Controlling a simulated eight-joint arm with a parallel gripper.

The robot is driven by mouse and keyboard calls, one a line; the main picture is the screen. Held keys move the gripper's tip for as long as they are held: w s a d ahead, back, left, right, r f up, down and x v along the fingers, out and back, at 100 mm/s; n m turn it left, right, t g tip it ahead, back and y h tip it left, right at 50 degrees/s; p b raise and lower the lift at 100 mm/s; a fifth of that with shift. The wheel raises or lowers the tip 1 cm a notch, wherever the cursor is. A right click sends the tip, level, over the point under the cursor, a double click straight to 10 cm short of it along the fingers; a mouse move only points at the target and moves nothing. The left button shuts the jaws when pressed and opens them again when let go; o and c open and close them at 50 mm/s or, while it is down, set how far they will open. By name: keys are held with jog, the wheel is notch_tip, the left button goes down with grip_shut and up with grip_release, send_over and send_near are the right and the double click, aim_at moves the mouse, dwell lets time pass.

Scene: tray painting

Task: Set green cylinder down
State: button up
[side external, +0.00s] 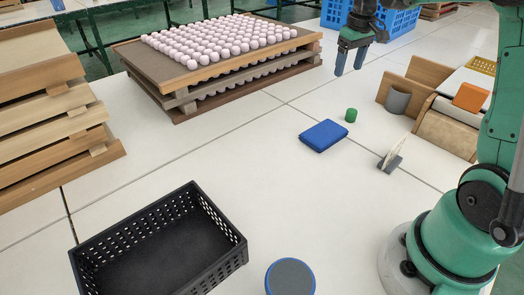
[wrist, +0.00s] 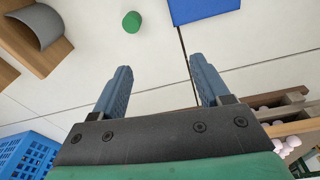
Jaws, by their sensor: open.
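The green cylinder (side external: 351,115) stands upright on the white table, just beyond the blue flat block (side external: 323,135) and apart from it. In the wrist view the green cylinder (wrist: 132,22) shows near the top edge, ahead of the fingers. My gripper (side external: 350,66) is open and empty, raised above the table behind the cylinder. In the wrist view my gripper (wrist: 160,85) has its two blue fingers wide apart with only bare table between them.
Stacked wooden trays with pale balls (side external: 190,85) stand at the back. A black crate (side external: 160,240) and a round blue-rimmed object (side external: 290,277) are in front. A wooden holder with a grey cup (side external: 397,99) is at right. A grey tool stand (side external: 391,162) is near.

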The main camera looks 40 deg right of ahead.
jog(key=s+a+n+t, duration=0.1)
jog(key=s+a+t, duration=0.2)
jog(key=a, duration=0.8)
jog(key=s+a+f+t, duration=0.1)
jog(key=s+a+t, duration=0.2)
jog(key=a, duration=0.8)
jog(key=shift+s+n+y, duration=0.3)
jog(key=shift+s+n, duration=0.1)
jog(key=shift+s, duration=0.35)
